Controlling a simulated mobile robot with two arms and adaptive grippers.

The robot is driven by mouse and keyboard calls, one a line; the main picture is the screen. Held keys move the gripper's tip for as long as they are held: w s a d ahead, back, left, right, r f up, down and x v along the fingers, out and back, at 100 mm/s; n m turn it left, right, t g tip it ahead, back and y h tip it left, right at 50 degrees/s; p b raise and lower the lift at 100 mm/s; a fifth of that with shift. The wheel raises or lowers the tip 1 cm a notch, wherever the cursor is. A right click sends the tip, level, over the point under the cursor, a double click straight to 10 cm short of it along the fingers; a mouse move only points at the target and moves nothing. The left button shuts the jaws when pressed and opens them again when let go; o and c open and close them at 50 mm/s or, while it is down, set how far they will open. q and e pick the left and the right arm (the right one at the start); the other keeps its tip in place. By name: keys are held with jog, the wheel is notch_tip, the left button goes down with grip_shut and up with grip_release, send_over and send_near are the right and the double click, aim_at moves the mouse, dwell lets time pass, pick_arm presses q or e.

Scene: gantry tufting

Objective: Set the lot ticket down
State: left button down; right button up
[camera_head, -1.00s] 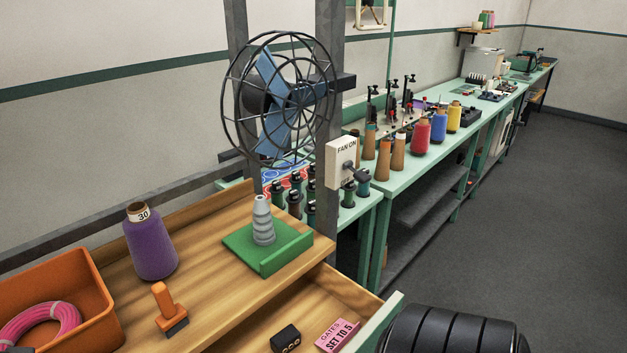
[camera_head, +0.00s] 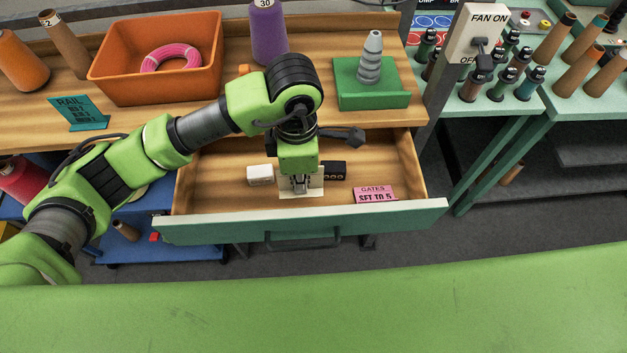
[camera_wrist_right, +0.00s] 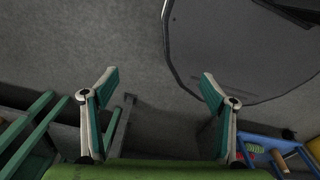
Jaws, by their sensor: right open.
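A cream card (camera_head: 316,188), which looks like the lot ticket, shows at my left gripper (camera_head: 300,188) inside the open drawer. The left gripper points down with its fingers close together on the card, and it hides the card's middle. I cannot read the card or tell whether it touches the drawer floor. My right gripper (camera_wrist_right: 159,82) is open and empty in the right wrist view, above grey floor.
The wooden drawer (camera_head: 225,198) holds a white block (camera_head: 260,174), a black block (camera_head: 335,171) and a pink GATES card (camera_head: 375,194). On the bench above are an orange bin (camera_head: 120,85), a teal RAIL card (camera_head: 82,114), a purple cone (camera_head: 268,35) and a green stand (camera_head: 375,96).

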aim_at(301, 205)
pick_arm(q)
jog(key=f, duration=0.2)
jog(key=f+p, duration=0.1)
jog(key=shift+a+f, duration=0.25)
jog(key=shift+f, duration=0.1)
notch_tip(301, 205, down, 4)
jog(key=shift+d+r+p, duration=0.1)
jog(key=shift+r+p, duration=0.05)
jog(key=shift+p, duration=0.45)
jog(key=shift+f, duration=0.3)
jog(key=c, duration=2.3)
grip_release()
pick_arm(e)
jog(key=shift+w+a+r, duration=0.1)
jog(key=shift+a+r, duration=0.15)
jog(key=shift+r, duration=0.35)
jog(key=shift+w+a+r, duration=0.1)
jog(key=shift+a+r, duration=0.1)
jog(key=shift+r, duration=0.4)
pick_arm(q)
jog(key=shift+r, duration=0.1)
